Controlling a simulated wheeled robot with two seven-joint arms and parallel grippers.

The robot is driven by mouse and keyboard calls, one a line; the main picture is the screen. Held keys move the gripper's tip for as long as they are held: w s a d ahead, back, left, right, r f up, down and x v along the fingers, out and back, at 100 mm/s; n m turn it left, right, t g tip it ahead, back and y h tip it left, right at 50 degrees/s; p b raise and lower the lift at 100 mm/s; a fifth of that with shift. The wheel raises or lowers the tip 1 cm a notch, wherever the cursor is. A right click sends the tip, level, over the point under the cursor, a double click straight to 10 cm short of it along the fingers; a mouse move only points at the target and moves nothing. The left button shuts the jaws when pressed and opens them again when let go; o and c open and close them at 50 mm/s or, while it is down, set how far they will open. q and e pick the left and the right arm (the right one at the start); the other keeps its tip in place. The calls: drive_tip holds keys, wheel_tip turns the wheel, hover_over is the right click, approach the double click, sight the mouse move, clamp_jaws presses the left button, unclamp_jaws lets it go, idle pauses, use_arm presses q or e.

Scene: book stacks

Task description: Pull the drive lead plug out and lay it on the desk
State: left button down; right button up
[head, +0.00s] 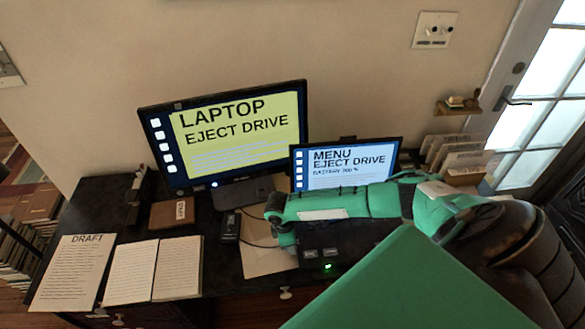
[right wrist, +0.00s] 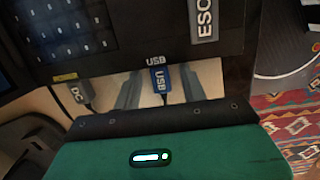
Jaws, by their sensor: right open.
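The blue plug marked USB (right wrist: 158,80) sits in the port marked USB on the edge of the dark laptop (right wrist: 120,45). My right gripper (right wrist: 161,92) is open, with one grey finger on each side of this plug; gaps show between plug and fingers. In the head view my right arm comes in from the right over the laptop, and its gripper (head: 283,238) is low beside the laptop's left side. The plug is hidden there. The laptop screen (head: 345,160) reads MENU, EJECT DRIVE. The desk (head: 225,278) is dark. My left gripper is not in view.
A grey plug marked DC (right wrist: 82,95) is in the same edge, left of the USB plug. A small black box (head: 230,227) with a cable, a brown box (head: 175,212), an open notebook (head: 153,270) and a DRAFT sheet (head: 70,272) lie left. A monitor (head: 235,135) stands behind.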

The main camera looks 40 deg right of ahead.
sight(274, 248)
drive_tip(key=shift+r+p, duration=0.1)
drive_tip(key=shift+p, duration=0.2)
idle(0.4)
clamp_jaws()
drive_tip(key=shift+w+a, duration=0.55)
drive_tip(key=shift+a, duration=0.3)
drive_tip(key=shift+w+a, duration=0.5)
drive_tip(key=shift+a, duration=0.4)
drive_tip(key=shift+w+a, duration=0.55)
drive_tip(key=shift+a, duration=0.3)
